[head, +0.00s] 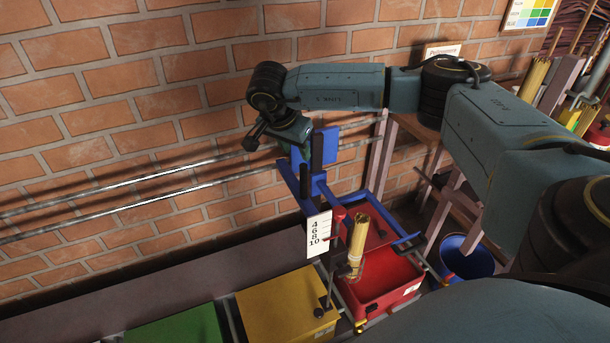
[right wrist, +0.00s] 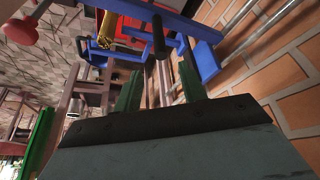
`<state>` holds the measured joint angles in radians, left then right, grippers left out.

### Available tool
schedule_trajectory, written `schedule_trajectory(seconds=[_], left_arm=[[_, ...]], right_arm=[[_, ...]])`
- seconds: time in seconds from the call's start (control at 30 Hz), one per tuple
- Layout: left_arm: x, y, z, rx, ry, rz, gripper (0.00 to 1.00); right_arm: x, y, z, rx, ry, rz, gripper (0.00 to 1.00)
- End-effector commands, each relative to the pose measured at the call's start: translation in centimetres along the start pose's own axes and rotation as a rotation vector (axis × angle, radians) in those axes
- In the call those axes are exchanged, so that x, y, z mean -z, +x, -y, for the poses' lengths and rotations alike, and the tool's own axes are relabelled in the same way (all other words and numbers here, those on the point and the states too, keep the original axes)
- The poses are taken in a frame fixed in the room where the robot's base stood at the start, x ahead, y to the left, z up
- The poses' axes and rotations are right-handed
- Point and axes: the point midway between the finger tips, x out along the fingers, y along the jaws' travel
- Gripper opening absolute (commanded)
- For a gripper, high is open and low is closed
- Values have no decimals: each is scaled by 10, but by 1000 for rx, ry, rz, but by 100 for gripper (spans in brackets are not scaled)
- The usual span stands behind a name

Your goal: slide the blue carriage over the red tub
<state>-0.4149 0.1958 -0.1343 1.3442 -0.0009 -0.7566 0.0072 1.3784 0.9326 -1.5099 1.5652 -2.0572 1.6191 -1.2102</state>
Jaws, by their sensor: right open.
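The blue carriage (head: 308,188) hangs on the two wall rails, with its frame reaching right across the red tub (head: 378,286) in the head view. It carries a number card, a red knob and a tan stick bundle (head: 357,238) that overlaps the tub's left part in the picture. My right gripper (head: 304,152) is at the carriage's upper left, near its dark upright posts. In the right wrist view, the fingers of my right gripper (right wrist: 160,84) are apart, with a black post (right wrist: 159,40) of the blue carriage (right wrist: 170,14) between them, just ahead. Contact cannot be told. My left gripper is out of view.
A yellow tub (head: 285,305) and a green tub (head: 180,328) stand left of the red one. A blue bucket (head: 467,258) is at the right. The metal rails (head: 120,205) run clear to the left along the brick wall. A wooden stand is behind on the right.

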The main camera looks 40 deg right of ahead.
Motion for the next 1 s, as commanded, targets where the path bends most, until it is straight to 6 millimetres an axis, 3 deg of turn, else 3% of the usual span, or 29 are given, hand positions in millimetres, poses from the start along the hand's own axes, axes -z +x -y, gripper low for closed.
schedule_trajectory(seconds=[0.1, 0.4, 0.6, 0.8, 1.0], left_arm=[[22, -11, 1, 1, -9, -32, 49], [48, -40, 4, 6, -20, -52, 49], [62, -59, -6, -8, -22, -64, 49], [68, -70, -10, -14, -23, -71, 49], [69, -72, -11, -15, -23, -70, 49]], right_arm=[[-2, 21, -1, -4, 1, 1, 41], [-3, 80, 0, -2, 2, 4, 41], [-3, 111, 0, -1, 2, 5, 41], [-3, 125, 0, 1, 1, 6, 41], [-3, 127, 0, 1, 1, 6, 41]])
